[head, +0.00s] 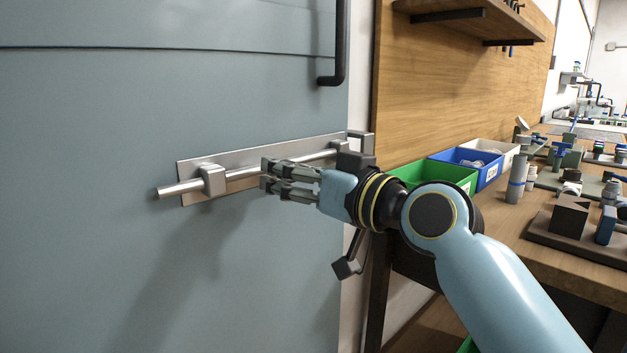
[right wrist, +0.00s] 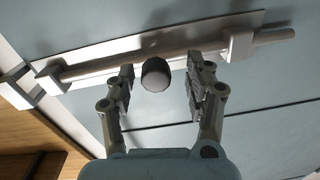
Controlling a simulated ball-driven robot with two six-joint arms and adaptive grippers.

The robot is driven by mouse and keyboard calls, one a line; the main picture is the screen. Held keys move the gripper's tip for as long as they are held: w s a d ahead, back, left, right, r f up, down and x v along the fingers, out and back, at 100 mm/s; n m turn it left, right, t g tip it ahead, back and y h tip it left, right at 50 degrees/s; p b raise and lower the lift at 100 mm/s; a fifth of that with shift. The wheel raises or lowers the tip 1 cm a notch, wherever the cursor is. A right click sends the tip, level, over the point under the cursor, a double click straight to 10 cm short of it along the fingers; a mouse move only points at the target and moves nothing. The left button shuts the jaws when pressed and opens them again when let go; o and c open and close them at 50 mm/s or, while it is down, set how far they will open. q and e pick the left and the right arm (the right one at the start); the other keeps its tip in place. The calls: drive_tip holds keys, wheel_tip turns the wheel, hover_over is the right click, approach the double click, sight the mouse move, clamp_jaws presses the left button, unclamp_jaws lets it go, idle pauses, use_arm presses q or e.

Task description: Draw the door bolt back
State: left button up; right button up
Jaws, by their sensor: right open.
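A silver door bolt (head: 245,172) lies across a metal plate on the grey-blue door (head: 120,110). Its rod runs through a left guide block (head: 213,180) and pokes out past it. The keeper (head: 361,141) is on the frame at the right; I cannot tell whether the rod sits in it. In the right wrist view a dark round knob (right wrist: 157,75) stands out from the rod (right wrist: 120,65). My right gripper (head: 266,174) is open in front of the bolt, its fingers (right wrist: 161,78) on either side of the knob with gaps. In the head view the gripper hides the knob. My left gripper is out of view.
A black door handle (head: 338,50) is above the bolt. A workbench (head: 560,240) with green (head: 425,171), blue (head: 470,163) and white bins stands at the right, with fittings on it. The door face left of the bolt is clear.

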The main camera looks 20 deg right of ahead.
drive_tip(key=v, duration=1.1)
drive_tip(key=shift+s, duration=0.15)
drive_tip(key=w+d+f+m+g+h, duration=0.1)
drive_tip(key=d+f+h, duration=0.15)
drive_tip(key=f, duration=0.75)
drive_tip(key=w+d+f+m+g+h, duration=0.1)
drive_tip(key=d+f+m+g, duration=0.15)
drive_tip(key=f, duration=0.65)
drive_tip(key=s+d+f+g+h, duration=0.1)
drive_tip(key=s+d+f, duration=0.15)
drive_tip(key=f, duration=0.75)
drive_tip(key=s+d+f+g+h, duration=0.2)
drive_tip(key=s+f, duration=0.1)
drive_tip(key=f, duration=0.7)
drive_tip(key=s+f+g, duration=0.4)
drive_tip(key=s+f, duration=1)
drive_tip(key=f, duration=0.2)
drive_tip(key=s+f+g, duration=0.2)
drive_tip(key=s+f, duration=0.3)
drive_tip(key=s, duration=0.7)
drive_tip(key=s+f+n+g+h, duration=0.1)
drive_tip(key=s+f+g, duration=0.2)
drive_tip(key=s, duration=0.9)
drive_tip(key=shift+f, duration=0.9)
drive_tip(key=shift+s+a+g, duration=0.1)
drive_tip(key=shift+g, duration=0.15)
